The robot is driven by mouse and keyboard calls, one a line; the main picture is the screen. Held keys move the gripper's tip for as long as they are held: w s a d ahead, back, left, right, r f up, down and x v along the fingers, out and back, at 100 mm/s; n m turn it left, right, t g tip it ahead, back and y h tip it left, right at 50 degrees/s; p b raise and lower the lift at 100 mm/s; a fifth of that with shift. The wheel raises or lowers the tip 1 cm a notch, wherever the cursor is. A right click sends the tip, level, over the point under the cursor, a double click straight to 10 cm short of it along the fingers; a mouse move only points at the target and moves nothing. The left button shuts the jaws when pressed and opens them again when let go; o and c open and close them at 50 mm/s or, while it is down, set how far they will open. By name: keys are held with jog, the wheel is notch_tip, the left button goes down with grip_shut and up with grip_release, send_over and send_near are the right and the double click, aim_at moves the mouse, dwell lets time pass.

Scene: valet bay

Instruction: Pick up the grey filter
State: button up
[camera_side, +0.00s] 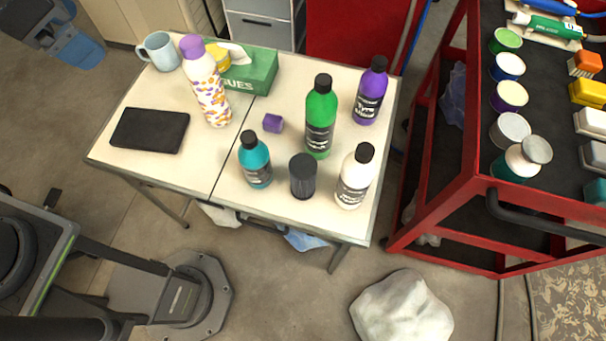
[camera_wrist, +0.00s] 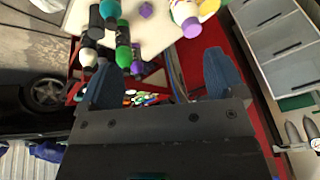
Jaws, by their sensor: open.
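The grey filter (camera_side: 303,177) is a dark, upright cylinder near the front edge of the white table. It stands between the teal bottle (camera_side: 255,160) and the white bottle (camera_side: 356,176). In the wrist view, a dark cylinder that looks like the filter (camera_wrist: 96,22) is at the upper left, beside the teal cap. My gripper (camera_side: 84,28) is at the top left of the side view, partly cut off, beyond the table's left side and well apart from the filter. In the wrist view its blue fingers (camera_wrist: 160,62) are spread with nothing between them.
A green bottle (camera_side: 320,117) stands behind the filter, with a purple bottle (camera_side: 370,92) and small purple cube (camera_side: 273,123) nearby. A spray can (camera_side: 206,84), mug (camera_side: 160,51), tissue box (camera_side: 252,72) and black wallet (camera_side: 150,130) are further left. A red trolley (camera_side: 470,120) stands right.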

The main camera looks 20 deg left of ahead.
jog(key=w+d+f+m+g, duration=0.1)
jog(key=w+d+f+m, duration=0.15)
jog(key=d, duration=0.25)
jog(key=w+d+f+m, duration=0.2)
jog(key=w+d+m, duration=0.1)
jog(key=d+m, duration=0.15)
jog(key=m+g+y, duration=0.1)
jog(key=m+g, duration=0.2)
jog(key=m, duration=0.5)
send_over(305, 166)
jog(key=a, duration=0.1)
notch_tip(305, 166, down, 15)
jog(key=f, duration=0.8)
jog(key=shift+s+d+f, duration=0.15)
jog(key=shift+s, duration=0.1)
jog(key=shift+w+d+f, duration=0.1)
jog(key=shift+d+f, duration=0.1)
jog(key=shift+f, duration=1.4)
jog(key=shift+w+d+f, duration=0.1)
jog(key=shift+d+f, duration=0.05)
jog(key=shift+f, duration=1.4)
jog(key=shift+c, duration=0.5)
jog(key=c, duration=1)
jog(key=shift+r, duration=0.1)
